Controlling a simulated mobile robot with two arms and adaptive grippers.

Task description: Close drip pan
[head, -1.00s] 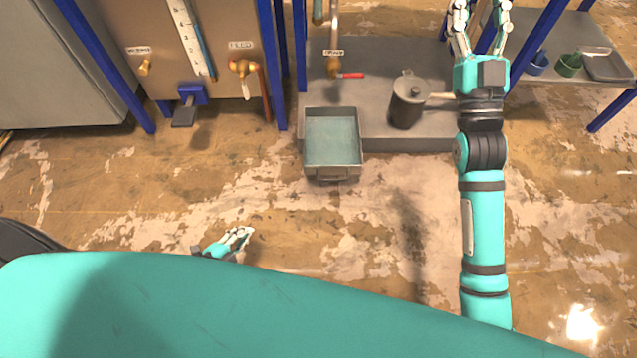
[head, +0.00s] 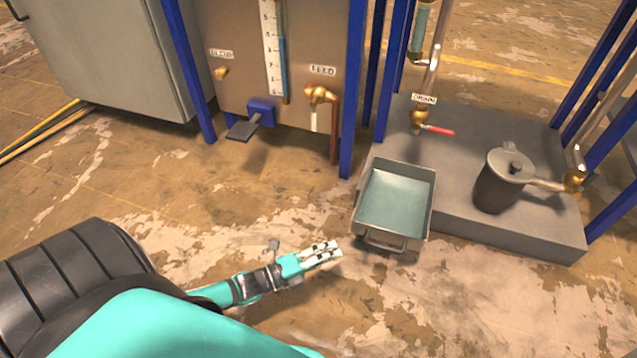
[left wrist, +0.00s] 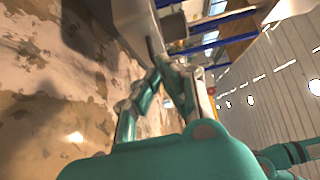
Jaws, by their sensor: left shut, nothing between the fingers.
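The drip pan (head: 428,215) is a grey metal tray with pale blue-green liquid or a tinted floor inside. In the head view it sticks out from the left front of the low grey plinth (head: 540,235). Its handle (head: 386,246) is on the near side. My left gripper (head: 338,250) is shut and empty, just left of the handle and apart from it in the head view. Its fingers (left wrist: 160,75) also show in the left wrist view, pointing toward grey metal that I cannot identify surely. My right gripper is not in view.
A lidded grey pot (head: 497,190) stands on the plinth. A drain valve with a red lever (head: 437,130) is above the plinth, behind the pan. A blue post (head: 354,95) and a tank panel (head: 235,50) with a black pedal (head: 243,130) stand to the left. The floor before the pan is clear.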

